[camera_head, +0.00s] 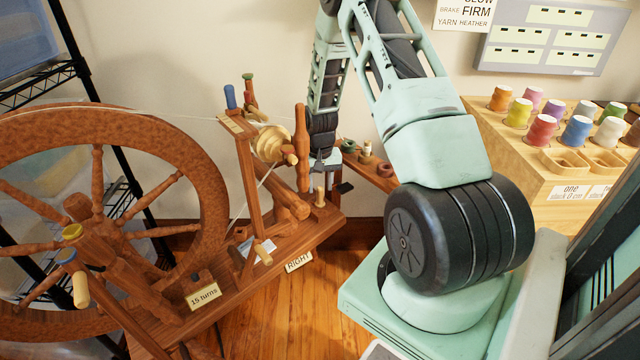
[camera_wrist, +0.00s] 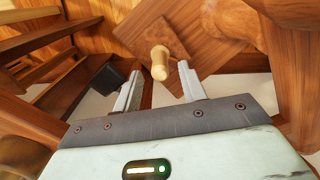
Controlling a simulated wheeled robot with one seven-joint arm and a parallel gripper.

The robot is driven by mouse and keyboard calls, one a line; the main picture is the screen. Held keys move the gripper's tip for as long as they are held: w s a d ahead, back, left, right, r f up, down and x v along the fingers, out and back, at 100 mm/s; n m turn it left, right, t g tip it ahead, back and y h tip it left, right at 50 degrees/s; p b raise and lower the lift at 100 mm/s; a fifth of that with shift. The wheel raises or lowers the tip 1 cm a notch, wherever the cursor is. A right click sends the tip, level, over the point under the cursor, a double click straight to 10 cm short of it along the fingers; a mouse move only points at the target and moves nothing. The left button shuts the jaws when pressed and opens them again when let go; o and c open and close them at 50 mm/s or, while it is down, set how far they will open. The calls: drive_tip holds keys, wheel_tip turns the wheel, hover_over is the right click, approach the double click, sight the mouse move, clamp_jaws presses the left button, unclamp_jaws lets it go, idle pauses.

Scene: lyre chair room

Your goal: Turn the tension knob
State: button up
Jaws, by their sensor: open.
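The wooden spinning wheel (camera_head: 112,180) stands at the left with its base running to the right. A pale wooden knob (camera_head: 320,196), apparently the tension knob, stands upright at the base's right end. My gripper (camera_head: 322,172) points down just above it, partly hidden by the wheel's posts. In the wrist view my gripper (camera_wrist: 160,82) is open, and the pale knob (camera_wrist: 160,62) shows in the gap between the two fingertips, seemingly a little beyond them. I see no contact. Another pale peg (camera_head: 264,250) sticks out of the base's front side.
Wooden posts (camera_head: 302,145) and a pale bobbin (camera_head: 271,144) stand close left of my gripper. A card reading RIGHT (camera_head: 299,262) and one reading 15 turns (camera_head: 203,297) hang on the base. A wall sign (camera_head: 464,14) includes BRAKE FIRM. A spool crate (camera_head: 575,183) stands right.

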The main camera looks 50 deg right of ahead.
sight(320, 187)
wheel_tip(320, 187, up, 17)
drive_tip(key=p, duration=0.3)
drive_tip(key=shift+r, duration=0.15)
idle(0.6)
